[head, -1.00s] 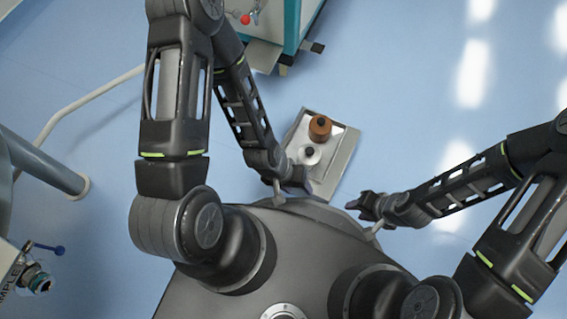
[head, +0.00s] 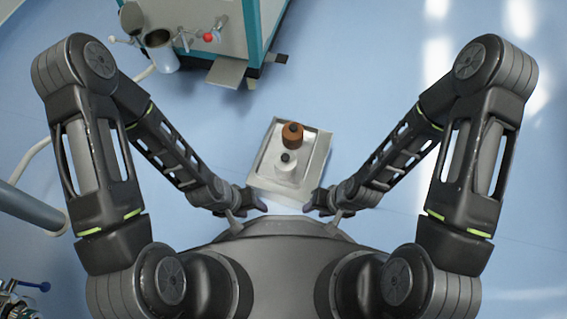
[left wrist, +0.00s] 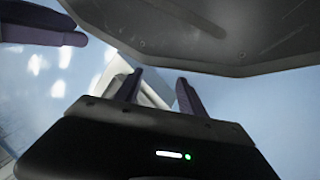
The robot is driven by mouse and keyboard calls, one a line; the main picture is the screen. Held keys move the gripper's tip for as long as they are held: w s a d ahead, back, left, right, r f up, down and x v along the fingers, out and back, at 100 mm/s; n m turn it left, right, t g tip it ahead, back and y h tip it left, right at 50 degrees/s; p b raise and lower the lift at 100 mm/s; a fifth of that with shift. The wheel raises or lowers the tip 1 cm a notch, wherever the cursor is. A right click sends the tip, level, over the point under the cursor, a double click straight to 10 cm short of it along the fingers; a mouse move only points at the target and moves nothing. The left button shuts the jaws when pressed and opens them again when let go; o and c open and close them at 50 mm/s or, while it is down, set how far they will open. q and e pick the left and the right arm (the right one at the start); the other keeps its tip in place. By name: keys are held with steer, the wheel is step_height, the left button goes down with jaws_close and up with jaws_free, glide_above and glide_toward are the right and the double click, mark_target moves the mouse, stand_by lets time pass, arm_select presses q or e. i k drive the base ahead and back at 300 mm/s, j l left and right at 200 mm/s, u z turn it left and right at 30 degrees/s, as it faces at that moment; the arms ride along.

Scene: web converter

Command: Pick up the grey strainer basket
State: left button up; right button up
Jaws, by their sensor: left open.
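A grey, open-topped cylindrical vessel (head: 161,52), which looks like the strainer basket, is at the upper left of the head view beside the teal-and-white machine. Whether its wall is perforated is too small to tell. My left gripper (head: 256,206) is low near my base, well apart from the vessel. In the left wrist view its two fingers (left wrist: 158,92) are spread with nothing between them. My right gripper (head: 318,205) is also low by my base, to the right of the left one; its opening is not clear.
A grey tray (head: 312,178) on the floor just ahead holds a brown jar (head: 292,135) and a white jar (head: 287,168). The machine (head: 262,30) has a red knob (head: 208,37) and a low metal plate (head: 226,73). Blue floor on the right is clear.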

mark_target(285, 162)
steer(key=l+u, duration=0.2)
steer(key=l, duration=0.6)
steer(key=l+u, duration=0.2)
steer(key=l, duration=0.55)
steer(key=i+l+u, duration=0.1)
steer(key=l, duration=0.2)
steer(key=i+l, duration=0.15)
steer(key=l, duration=0.15)
steer(key=i+l+u, duration=0.15)
steer(key=l, duration=0.15)
